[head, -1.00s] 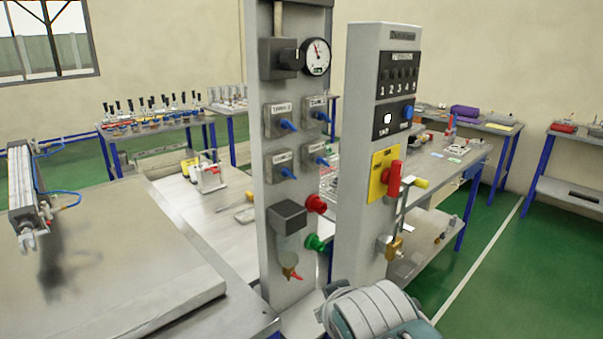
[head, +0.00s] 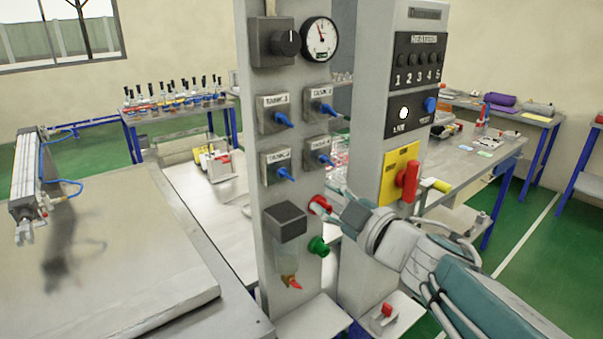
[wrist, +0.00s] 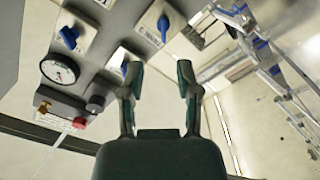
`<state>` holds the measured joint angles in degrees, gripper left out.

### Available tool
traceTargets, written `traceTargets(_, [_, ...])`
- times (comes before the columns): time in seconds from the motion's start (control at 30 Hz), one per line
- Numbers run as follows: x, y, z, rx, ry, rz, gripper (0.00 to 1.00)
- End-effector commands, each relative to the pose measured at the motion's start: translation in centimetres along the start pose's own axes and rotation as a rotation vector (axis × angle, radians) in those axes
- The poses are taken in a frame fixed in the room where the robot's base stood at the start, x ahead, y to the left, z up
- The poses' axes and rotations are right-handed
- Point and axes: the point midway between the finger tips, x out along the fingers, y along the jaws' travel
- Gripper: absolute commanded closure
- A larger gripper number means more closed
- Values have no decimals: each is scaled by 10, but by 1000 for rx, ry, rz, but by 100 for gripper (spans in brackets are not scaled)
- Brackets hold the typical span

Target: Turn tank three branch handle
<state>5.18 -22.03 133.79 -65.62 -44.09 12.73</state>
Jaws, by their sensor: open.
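Several blue branch handles sit on square plates on the grey column: upper left (head: 282,120), upper right (head: 328,108), lower left (head: 285,173) and lower right (head: 325,160). The plates carry tank labels, but I cannot read the numbers surely, so I cannot tell which handle is tank three's. My gripper (head: 338,212) is right of the column, below the lower right handle and close to a red knob (head: 319,204). In the wrist view my gripper (wrist: 156,65) is open, its two fingers apart with nothing held. Blue handles (wrist: 163,27) show beyond the fingertips.
A pressure gauge (head: 319,38) and a black regulator (head: 274,42) are above the handles. A green knob (head: 318,246) is below the red one. The second column, with a red lever (head: 407,181), stands close by my arm. A workbench (head: 110,270) is at left.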

Motion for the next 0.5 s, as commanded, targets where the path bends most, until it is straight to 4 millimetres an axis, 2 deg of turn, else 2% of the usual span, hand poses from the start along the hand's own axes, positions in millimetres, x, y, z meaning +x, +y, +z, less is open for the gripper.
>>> traceTargets(0.3, [57,-1,0,3,1,-3,57])
traceTargets(0.5, [87,1,1,2,0,-1,57])
